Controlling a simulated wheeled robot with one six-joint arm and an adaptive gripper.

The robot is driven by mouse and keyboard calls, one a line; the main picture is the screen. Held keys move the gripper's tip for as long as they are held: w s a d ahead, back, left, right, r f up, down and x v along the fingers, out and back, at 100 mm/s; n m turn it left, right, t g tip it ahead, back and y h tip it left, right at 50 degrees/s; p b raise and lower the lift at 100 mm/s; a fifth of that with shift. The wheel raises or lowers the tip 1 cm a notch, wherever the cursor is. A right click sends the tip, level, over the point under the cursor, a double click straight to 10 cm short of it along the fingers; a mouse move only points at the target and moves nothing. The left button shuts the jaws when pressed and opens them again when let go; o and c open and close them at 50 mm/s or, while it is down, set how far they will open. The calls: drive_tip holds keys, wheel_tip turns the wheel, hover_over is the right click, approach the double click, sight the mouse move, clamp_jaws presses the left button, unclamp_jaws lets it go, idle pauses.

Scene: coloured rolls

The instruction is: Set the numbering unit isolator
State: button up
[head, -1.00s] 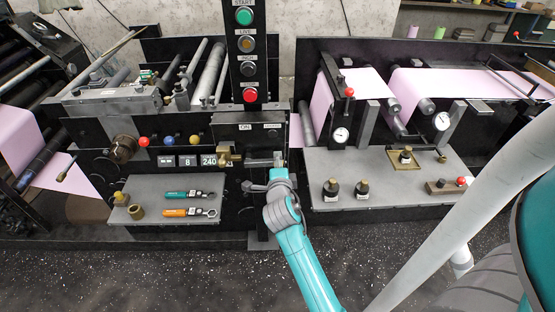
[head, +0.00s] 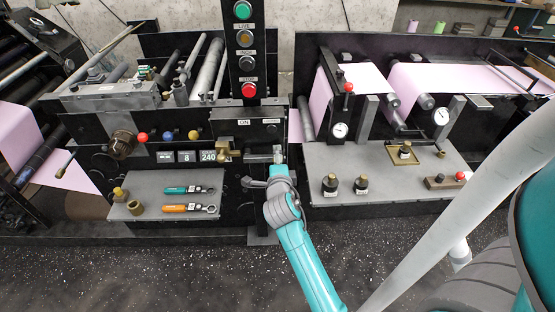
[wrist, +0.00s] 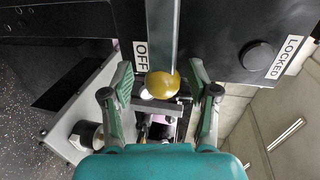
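The isolator is a dark box (head: 262,132) below the button column, with an ON label on its front in the head view. In the wrist view its dark face (wrist: 225,30) carries OFF and LOCKED labels and a round black knob (wrist: 258,55). A grey lever bar (wrist: 162,30) runs down beside the OFF label and ends in a yellow ball (wrist: 162,85). My gripper (wrist: 162,80) is open, with one finger on each side of the ball and gaps visible. In the head view my gripper (head: 278,155) is just below the box; the lever is not clear there.
A brass block (head: 228,152) sits close left of my gripper. The left shelf (head: 150,190) holds a teal and an orange wrench. The right shelf (head: 400,185) holds several black knobs and brass parts. The speckled floor in front is clear.

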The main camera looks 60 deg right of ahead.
drive_tip(key=v, duration=1.2)
idle(0.4)
drive_tip(key=s+a+f+n+t+y, duration=0.2)
drive_tip(key=s+a+f+n+y, duration=0.25)
drive_tip(key=a+n, duration=0.4)
drive_tip(key=s+a+f+n+t+y, duration=0.2)
drive_tip(key=s+a+f+n+y, duration=0.2)
drive_tip(key=s+a+n, duration=0.35)
drive_tip(key=s+a+r+n+y, duration=0.2)
drive_tip(key=s+a+n, duration=0.2)
drive_tip(key=s+n, duration=0.2)
drive_tip(key=s+a+r+n+t+y, duration=0.1)
drive_tip(key=s+a+r+n+y, duration=0.1)
drive_tip(key=s+n, duration=0.4)
drive_tip(key=s+a+r, duration=0.1)
drive_tip(key=s+a, duration=0.1)
drive_tip(key=shift+a, duration=0.4)
